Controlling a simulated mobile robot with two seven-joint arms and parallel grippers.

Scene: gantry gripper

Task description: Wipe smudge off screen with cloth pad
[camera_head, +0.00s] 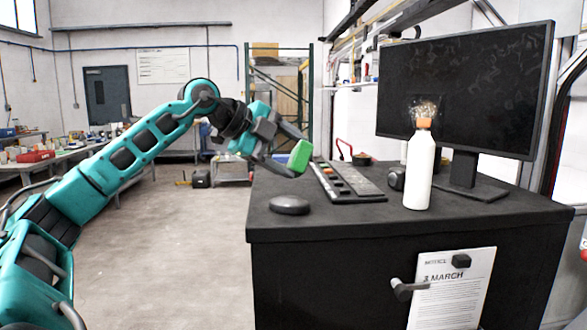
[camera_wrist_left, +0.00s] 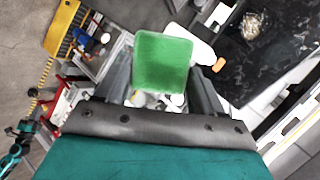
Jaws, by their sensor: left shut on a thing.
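The screen (camera_head: 470,85) is a dark monitor on a stand at the right of the black cabinet top. A pale brownish smudge (camera_head: 425,106) lies low on its left part, and it also shows in the left wrist view (camera_wrist_left: 251,26). My left gripper (camera_head: 291,150) is shut on a green cloth pad (camera_head: 300,156), held above the cabinet's left edge, apart from the screen. The pad fills the space between the fingers in the left wrist view (camera_wrist_left: 162,63). My right gripper is not in view.
A white bottle with an orange cap (camera_head: 420,172) stands in front of the screen, overlapping the smudge's lower edge in the head view. A dark keyboard (camera_head: 347,183) and a round dark object (camera_head: 290,205) lie on the cabinet top (camera_head: 340,215). Open floor lies left.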

